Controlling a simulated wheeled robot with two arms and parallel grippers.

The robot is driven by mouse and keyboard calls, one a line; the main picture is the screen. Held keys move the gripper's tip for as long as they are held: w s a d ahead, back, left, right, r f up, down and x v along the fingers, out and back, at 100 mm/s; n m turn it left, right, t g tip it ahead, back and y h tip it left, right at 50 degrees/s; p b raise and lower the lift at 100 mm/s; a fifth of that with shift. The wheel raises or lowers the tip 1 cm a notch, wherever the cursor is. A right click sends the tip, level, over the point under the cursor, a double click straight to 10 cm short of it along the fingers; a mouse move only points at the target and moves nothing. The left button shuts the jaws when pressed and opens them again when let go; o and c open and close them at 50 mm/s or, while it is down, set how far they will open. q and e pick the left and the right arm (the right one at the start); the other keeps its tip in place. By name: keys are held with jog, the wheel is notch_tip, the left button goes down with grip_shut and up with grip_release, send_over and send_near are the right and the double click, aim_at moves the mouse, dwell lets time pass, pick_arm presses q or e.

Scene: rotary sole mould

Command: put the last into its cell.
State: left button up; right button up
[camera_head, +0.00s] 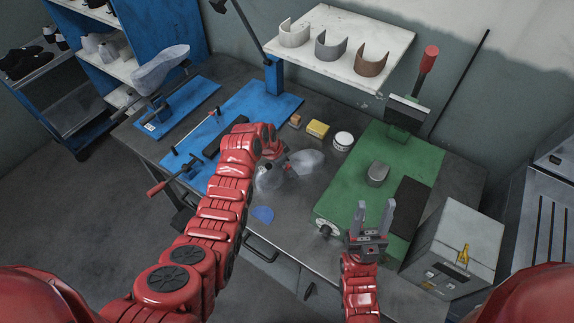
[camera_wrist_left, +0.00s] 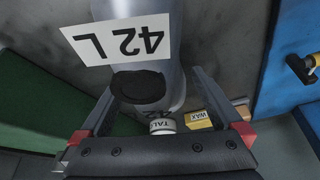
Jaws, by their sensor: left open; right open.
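The last (camera_head: 271,179) is a smooth grey foot form lying on the dark bench. In the left wrist view the last (camera_wrist_left: 180,20) carries a white "42 L" label (camera_wrist_left: 116,38) and a dark oval patch. My left gripper (camera_wrist_left: 158,78) is open, with one finger on each side of the last; I cannot tell whether they touch it. In the head view my left arm partly hides the last. Grey forms (camera_head: 98,43) stand on the blue rack; I cannot tell which cell belongs to the last.
A yellow wax block (camera_head: 318,129) and white tub (camera_head: 343,140) stand behind the last. A grey box (camera_head: 462,235) stands at right. A white shelf (camera_head: 385,35) overhangs the back.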

pick_arm(q)
jog(key=shift+f, duration=0.2)
jog(key=shift+c, duration=0.2)
jog(key=shift+r, duration=0.1)
grip_shut()
